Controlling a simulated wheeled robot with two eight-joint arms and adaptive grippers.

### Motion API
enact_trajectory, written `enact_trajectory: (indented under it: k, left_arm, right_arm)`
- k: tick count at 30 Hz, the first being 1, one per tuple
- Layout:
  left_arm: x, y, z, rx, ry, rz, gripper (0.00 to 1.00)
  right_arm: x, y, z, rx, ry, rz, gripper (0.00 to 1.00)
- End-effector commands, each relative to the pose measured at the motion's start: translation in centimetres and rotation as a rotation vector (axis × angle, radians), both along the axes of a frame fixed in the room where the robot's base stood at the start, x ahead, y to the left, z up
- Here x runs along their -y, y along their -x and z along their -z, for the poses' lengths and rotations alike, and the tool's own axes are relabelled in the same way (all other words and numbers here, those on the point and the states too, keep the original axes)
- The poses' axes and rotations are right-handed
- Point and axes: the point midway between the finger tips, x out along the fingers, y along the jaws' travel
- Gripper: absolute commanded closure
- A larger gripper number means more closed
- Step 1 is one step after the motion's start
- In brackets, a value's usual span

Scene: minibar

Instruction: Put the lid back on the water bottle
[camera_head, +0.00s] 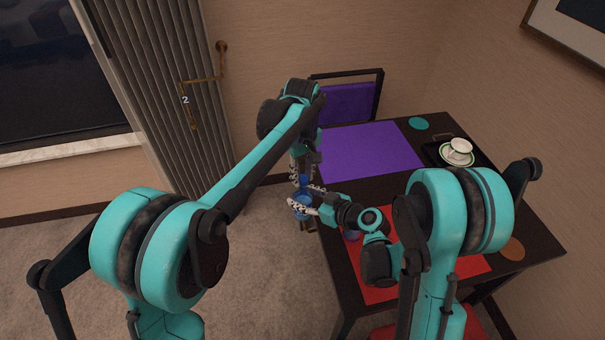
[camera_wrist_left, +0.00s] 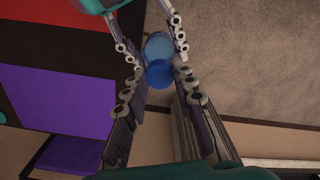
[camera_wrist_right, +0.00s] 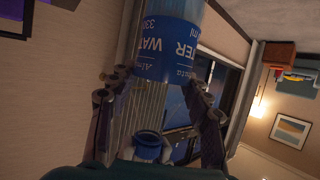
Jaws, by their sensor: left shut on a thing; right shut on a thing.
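The water bottle (camera_wrist_right: 168,55) has a clear body and a blue label, and sits between my right gripper's (camera_wrist_right: 160,85) fingers in the right wrist view. The right gripper (camera_head: 304,205) is shut on it beside the table's left edge. The blue lid (camera_wrist_left: 158,76) is between the fingertips of my left gripper (camera_wrist_left: 160,72), which is shut on it. In the head view the left gripper (camera_head: 305,183) points down just above the right one. The lid is in line with the bottle's neck end; I cannot tell whether they touch. Fingers hide part of both.
The dark table (camera_head: 440,205) stands to the right, with a purple mat (camera_head: 370,150), a red mat (camera_head: 450,262) and a tray bearing a cup and saucer (camera_head: 457,152). A purple chair (camera_head: 350,103) is behind it. Carpet (camera_head: 262,270) is clear below the grippers.

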Motion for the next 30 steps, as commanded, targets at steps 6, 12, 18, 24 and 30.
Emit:
enact_trajectory:
  k: [6,12,18,24,30]
  left_arm:
    - [0.02,-0.01,0.01,0.001,0.001,0.192,1.0]
    - [0.02,-0.01,0.04,0.003,0.004,0.623,1.0]
    - [0.01,-0.02,0.05,0.004,0.004,0.755,1.0]
    - [0.01,-0.02,0.04,0.004,0.004,0.754,0.5]
    - [0.0,-0.01,0.03,0.003,0.005,0.753,0.5]
  right_arm:
    - [-0.03,0.02,-0.02,0.0,0.0,-0.001,1.0]
    - [-0.03,0.02,-0.02,0.0,0.0,-0.001,1.0]
    - [-0.02,0.02,-0.01,0.0,0.0,-0.001,1.0]
    - [-0.02,0.03,-0.01,0.0,0.0,0.0,1.0]
    - [-0.02,0.01,-0.02,0.0,0.0,0.0,1.0]
